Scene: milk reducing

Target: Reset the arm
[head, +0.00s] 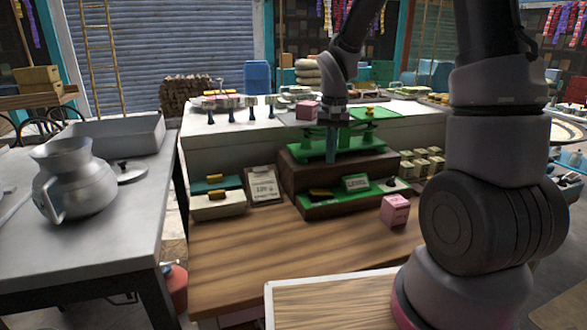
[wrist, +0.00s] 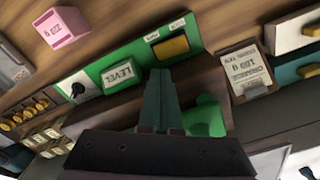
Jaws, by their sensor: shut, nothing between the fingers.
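My gripper (head: 331,160) is shut and empty, with its fingers pointing down in front of the green balance scale (head: 352,148). In the wrist view the closed fingertips (wrist: 161,75) sit over the scale's stepped dark base, near the green LEVEL sign (wrist: 119,72) and the yellow block (wrist: 175,46). Whether the fingers touch the scale cannot be told. My arm comes down from the upper right and hides part of the scene at the right. A pink block (head: 307,110) is by the scale's left side. Another pink block (head: 396,210) stands on the wooden counter.
A card (head: 265,186) and small boxes (head: 217,195) stand left of the scale. Several pale blocks (head: 422,163) are to its right. A metal pitcher (head: 72,180) stands on the grey table at left. The front wooden counter (head: 270,250) is mostly clear.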

